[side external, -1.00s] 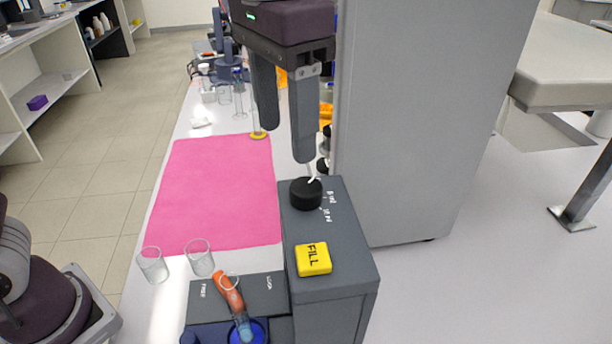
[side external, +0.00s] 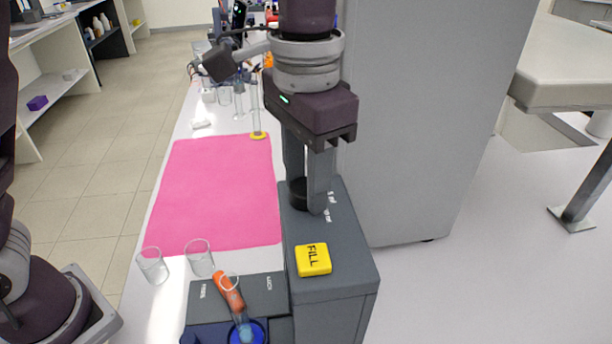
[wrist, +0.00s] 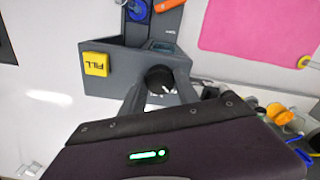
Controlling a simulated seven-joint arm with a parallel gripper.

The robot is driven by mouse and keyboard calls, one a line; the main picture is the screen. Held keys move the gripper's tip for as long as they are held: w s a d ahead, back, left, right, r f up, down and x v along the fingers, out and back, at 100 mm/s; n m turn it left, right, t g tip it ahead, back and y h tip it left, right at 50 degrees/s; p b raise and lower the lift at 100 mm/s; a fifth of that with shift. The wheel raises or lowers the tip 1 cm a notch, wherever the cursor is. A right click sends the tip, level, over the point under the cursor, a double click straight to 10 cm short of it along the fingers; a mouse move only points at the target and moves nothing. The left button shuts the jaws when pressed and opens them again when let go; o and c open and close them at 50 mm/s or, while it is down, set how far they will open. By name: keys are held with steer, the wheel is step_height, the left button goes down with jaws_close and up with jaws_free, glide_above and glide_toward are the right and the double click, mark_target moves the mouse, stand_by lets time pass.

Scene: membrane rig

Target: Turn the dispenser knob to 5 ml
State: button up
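The black round dispenser knob (side external: 298,193) sits on top of the grey dispenser box (side external: 335,262). Printed ml marks (side external: 331,198) lie to its right; the upper one seems to read 5 ml. My gripper (side external: 306,195) points down with its fingers on either side of the knob, the nearer finger hiding the knob's right part. In the wrist view, the knob (wrist: 159,79) shows between the two fingers with a white pointer line on it. The fingers look apart, around the knob; I cannot tell whether they touch it.
A yellow FILL button (side external: 313,260) is on the same box, nearer the camera. A pink mat (side external: 215,190) covers the bench. A tall grey cabinet (side external: 420,120) rises close on the right.

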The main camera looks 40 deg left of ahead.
jaws_close()
steer(key=m, duration=0.4)
steer(key=shift+m, duration=2.8)
steer(key=o, duration=0.7)
jaws_free()
